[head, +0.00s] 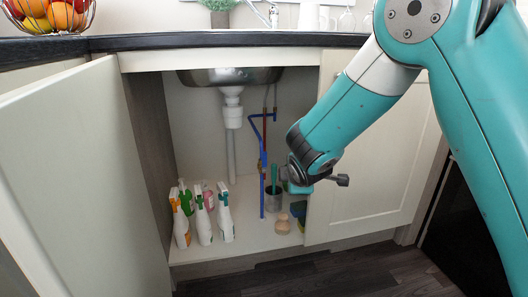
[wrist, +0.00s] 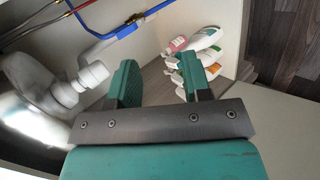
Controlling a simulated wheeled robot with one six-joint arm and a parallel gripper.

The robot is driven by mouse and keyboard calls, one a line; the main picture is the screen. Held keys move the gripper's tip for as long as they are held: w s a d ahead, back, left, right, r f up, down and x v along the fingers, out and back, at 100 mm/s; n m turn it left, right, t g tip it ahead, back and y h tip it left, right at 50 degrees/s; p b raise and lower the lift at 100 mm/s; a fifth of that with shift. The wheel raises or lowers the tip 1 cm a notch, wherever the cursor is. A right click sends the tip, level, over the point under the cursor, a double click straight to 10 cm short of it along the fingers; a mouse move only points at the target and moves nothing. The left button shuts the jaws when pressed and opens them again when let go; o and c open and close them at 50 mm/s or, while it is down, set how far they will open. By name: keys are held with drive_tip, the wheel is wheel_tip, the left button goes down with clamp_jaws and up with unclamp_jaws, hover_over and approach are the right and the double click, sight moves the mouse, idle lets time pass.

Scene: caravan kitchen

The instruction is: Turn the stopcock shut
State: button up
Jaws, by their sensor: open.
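A blue water pipe (head: 263,195) stands in the open cupboard under the sink. A small fitting (head: 263,158) on it may be the stopcock; it is too small to tell how its handle is turned. The blue pipe also shows at the upper left of the wrist view (wrist: 92,24). My gripper (wrist: 168,76) is open, with its two teal fingers apart and nothing between them.
A white drain trap (head: 232,108) hangs under the sink. Several spray bottles (head: 204,218) stand at the cupboard's left. The left door (head: 75,175) is open; the right door panel (head: 375,190) is behind my arm.

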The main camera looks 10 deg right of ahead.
drive_tip(key=w+d+f+n+t+h+p, duration=0.1)
drive_tip(key=w+f+n+t+h+p, duration=0.1)
drive_tip(key=w+n+t, duration=0.3)
drive_tip(key=n+t+y+p, duration=0.2)
drive_tip(key=n+t+y, duration=0.15)
drive_tip(key=n, duration=1.15)
approach(265, 158)
drive_tip(key=w+b, duration=0.5)
drive_tip(key=w, duration=0.4)
drive_tip(key=shift+r, duration=0.1)
drive_tip(key=shift+w+r+b, duration=0.2)
drive_tip(key=shift+w+b, duration=0.2)
drive_tip(key=shift+w, duration=0.35)
clamp_jaws()
